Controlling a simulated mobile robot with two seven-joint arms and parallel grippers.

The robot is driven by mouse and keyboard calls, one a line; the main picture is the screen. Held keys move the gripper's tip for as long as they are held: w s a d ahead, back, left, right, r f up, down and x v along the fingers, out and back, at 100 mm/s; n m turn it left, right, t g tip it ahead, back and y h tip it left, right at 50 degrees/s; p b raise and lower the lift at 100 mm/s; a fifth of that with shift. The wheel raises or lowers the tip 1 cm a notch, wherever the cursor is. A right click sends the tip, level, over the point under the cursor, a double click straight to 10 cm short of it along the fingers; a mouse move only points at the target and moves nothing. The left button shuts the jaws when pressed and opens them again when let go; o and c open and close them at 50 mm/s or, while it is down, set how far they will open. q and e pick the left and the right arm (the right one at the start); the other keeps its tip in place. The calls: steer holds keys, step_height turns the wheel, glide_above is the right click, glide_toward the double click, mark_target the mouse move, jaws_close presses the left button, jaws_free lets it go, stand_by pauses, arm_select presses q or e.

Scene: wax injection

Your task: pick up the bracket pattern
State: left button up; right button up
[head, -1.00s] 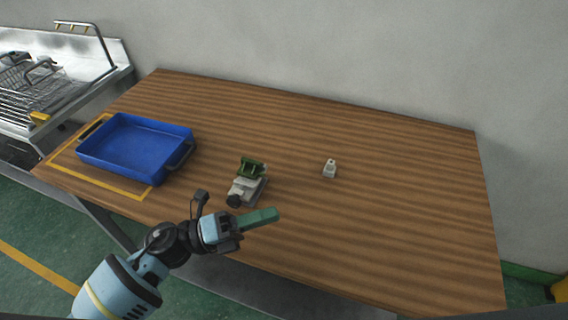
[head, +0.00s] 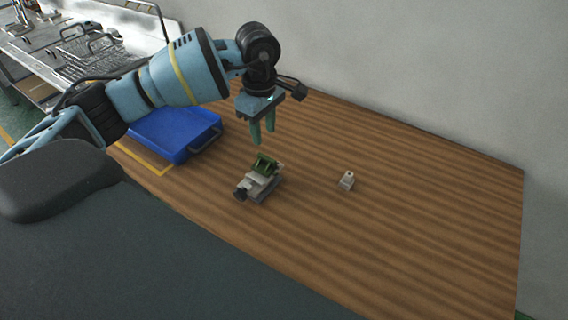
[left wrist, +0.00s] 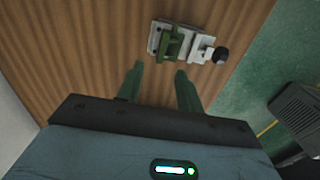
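The green piece (head: 265,165), which looks like the bracket pattern, sits on a grey fixture (head: 257,188) with a black knob at the front of the wooden table. The left wrist view also shows the green piece (left wrist: 172,42) on the fixture (left wrist: 196,46), beyond my fingertips. My left gripper (head: 263,140) hangs above the table behind the fixture, pointing down. Its two green fingers are apart with nothing between them, as the left wrist view of the gripper (left wrist: 159,68) shows. My right gripper is not in view.
A small pale block (head: 346,181) stands on the table right of the fixture. A blue tray (head: 214,128) lies at the left, partly hidden by my left arm. A metal sink with a wire rack is at the far left. The right side of the table is clear.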

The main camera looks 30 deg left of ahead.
mark_target(263, 155)
arm_select(q)
steer(key=shift+a, duration=0.2)
steer(key=shift+f, duration=0.15)
steer(key=shift+s+a+f+p, duration=0.1)
steer(key=shift+f+p, duration=0.1)
steer(key=shift+f, duration=1.65)
steer(key=shift+s+f+p, duration=0.1)
steer(key=shift+f+p, duration=0.1)
steer(key=shift+f, duration=1.65)
steer(key=shift+c, duration=0.2)
jaws_close()
